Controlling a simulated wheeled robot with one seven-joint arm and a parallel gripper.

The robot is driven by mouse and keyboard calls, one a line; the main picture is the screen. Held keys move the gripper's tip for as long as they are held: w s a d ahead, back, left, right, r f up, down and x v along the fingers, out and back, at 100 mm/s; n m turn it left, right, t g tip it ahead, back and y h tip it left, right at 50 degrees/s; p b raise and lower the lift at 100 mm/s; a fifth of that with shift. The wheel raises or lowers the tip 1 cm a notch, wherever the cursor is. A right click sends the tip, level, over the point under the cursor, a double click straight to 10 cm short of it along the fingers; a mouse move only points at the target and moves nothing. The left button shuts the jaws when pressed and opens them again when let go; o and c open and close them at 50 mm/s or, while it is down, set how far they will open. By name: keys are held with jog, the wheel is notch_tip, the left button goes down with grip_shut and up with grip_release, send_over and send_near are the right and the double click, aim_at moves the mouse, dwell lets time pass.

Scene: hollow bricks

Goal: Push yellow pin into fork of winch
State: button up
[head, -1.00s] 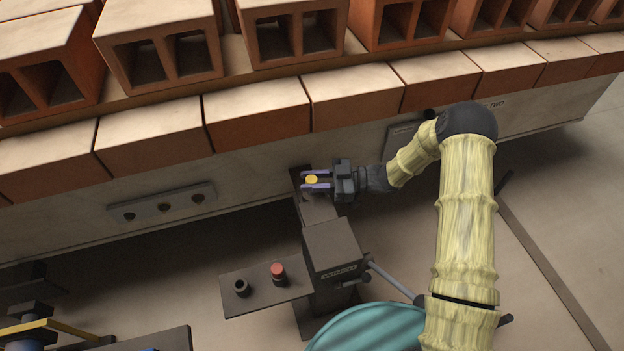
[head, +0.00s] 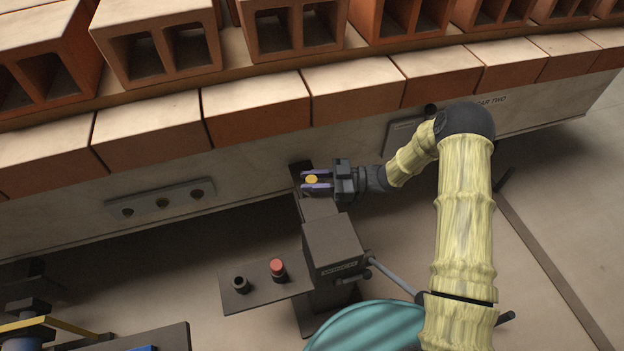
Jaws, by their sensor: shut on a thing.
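The yellow pin (head: 312,180) shows as a round yellow head between the two purple fingers of my gripper (head: 317,180). My gripper is shut on it, reaching in from the right. The pin is over the dark end of the winch (head: 333,242), close to the pale wall. The fork is mostly hidden beneath the fingers, and I cannot tell how deep the pin sits in it.
The winch has a side plate (head: 238,297) with a red-topped peg (head: 277,269) and a dark socket (head: 240,284). A grey crank handle (head: 393,275) sticks out right. A teal rounded thing (head: 368,328) is in front. Hollow bricks (head: 160,60) line the ledge above.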

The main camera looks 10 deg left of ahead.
jog(key=shift+f, duration=0.35)
jog(key=o, duration=1)
jog(key=shift+o, duration=0.2)
jog(key=shift+d, duration=0.15)
jog(key=p+v, duration=0.4)
jog(key=v, duration=1.3)
jog(key=shift+w+r, duration=0.1)
jog(key=shift+r, duration=0.05)
